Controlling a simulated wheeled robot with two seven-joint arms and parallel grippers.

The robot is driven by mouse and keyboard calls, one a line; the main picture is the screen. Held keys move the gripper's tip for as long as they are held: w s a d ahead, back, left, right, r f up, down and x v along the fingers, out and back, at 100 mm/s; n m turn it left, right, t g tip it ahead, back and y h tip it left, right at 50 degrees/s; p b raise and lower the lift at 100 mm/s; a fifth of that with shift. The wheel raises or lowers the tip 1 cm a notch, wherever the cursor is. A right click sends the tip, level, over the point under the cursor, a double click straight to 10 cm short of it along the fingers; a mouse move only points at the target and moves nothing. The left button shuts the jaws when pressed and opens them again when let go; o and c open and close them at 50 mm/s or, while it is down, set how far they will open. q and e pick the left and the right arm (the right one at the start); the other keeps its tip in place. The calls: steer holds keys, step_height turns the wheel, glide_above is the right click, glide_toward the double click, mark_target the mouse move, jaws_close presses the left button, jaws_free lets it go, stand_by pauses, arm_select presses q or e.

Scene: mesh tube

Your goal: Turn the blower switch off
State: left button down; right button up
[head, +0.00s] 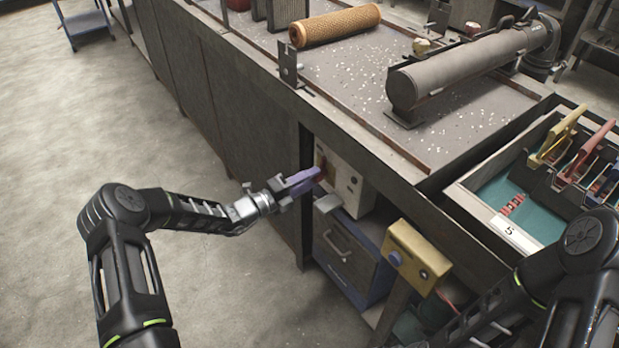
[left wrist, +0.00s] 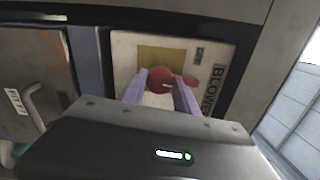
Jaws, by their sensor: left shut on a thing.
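The blower box (head: 345,185) is a pale box under the bench top, with the word BLOWER on its face in the left wrist view (left wrist: 208,60). A round red switch knob (left wrist: 159,79) sits on its yellowish plate (left wrist: 160,54). My left gripper (head: 318,174) has purple fingers and is at the box. In the left wrist view its fingers (left wrist: 160,85) are on either side of the red knob, shut on it. In the head view the fingers mostly hide the knob. My right arm shows at the lower right, but its gripper is not in view.
A yellow box with a blue button (head: 420,258) stands to the right below the bench. A drawer unit (head: 345,255) is under the blower box. On the bench lie an orange mesh tube (head: 335,25) and a grey cylinder (head: 465,68). Floor at left is clear.

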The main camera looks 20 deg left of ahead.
arm_select(q)
steer(key=shift+n, duration=0.7)
steer(key=c, duration=0.9)
jaws_free()
steer(key=shift+c, duration=0.2)
steer(key=v, duration=0.8)
